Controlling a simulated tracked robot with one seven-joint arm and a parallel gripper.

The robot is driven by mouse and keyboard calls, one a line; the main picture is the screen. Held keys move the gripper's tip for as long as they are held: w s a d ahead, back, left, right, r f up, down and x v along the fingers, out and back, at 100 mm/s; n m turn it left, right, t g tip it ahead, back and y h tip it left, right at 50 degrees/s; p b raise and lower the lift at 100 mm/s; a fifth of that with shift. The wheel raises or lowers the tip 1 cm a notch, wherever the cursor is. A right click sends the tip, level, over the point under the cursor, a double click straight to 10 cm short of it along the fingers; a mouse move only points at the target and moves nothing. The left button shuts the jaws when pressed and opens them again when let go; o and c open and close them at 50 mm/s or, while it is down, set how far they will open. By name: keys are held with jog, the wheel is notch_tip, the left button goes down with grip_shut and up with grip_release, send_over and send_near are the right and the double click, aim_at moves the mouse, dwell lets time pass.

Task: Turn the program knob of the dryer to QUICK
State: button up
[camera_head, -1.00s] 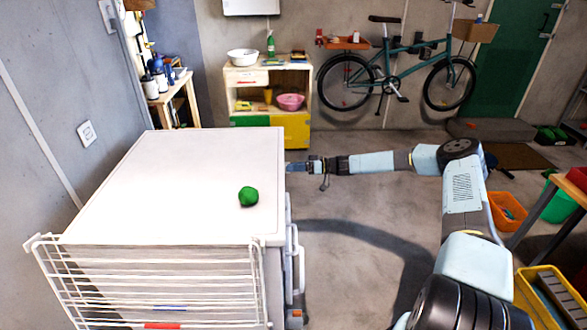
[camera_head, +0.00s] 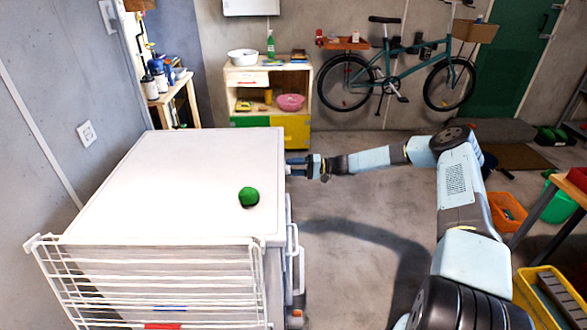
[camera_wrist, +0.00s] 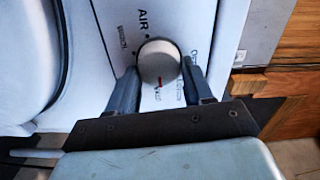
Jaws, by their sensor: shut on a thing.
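The white dryer (camera_head: 170,185) stands at the left in the head view, its front facing right. Its round grey program knob (camera_wrist: 158,60) shows in the wrist view, with a small red mark on the edge nearest my gripper. The label AIR is readable beyond the knob; the other labels around it are blurred or partly covered, and I cannot tell which one the mark points at. My gripper (camera_wrist: 160,72) is shut on the knob, one finger on each side. In the head view my gripper (camera_head: 296,167) reaches the dryer's front edge, and the knob is hidden.
A green ball-like thing (camera_head: 249,197) lies on the dryer top. A white wire rack (camera_head: 150,262) stands at its near side. White handles (camera_head: 297,255) stick out from the front. A wooden shelf unit (camera_head: 268,100) stands behind. The floor below my arm is clear.

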jog(key=m, duration=1.3)
jog(key=shift+s+f, duration=0.2)
jog(key=shift+f, duration=0.2)
dwell(0.3)
jog(key=o, duration=1)
jog(key=shift+w, duration=0.1)
jog(key=d, duration=1.3)
jog(key=shift+w+d, duration=0.15)
jog(key=shift+d, duration=0.25)
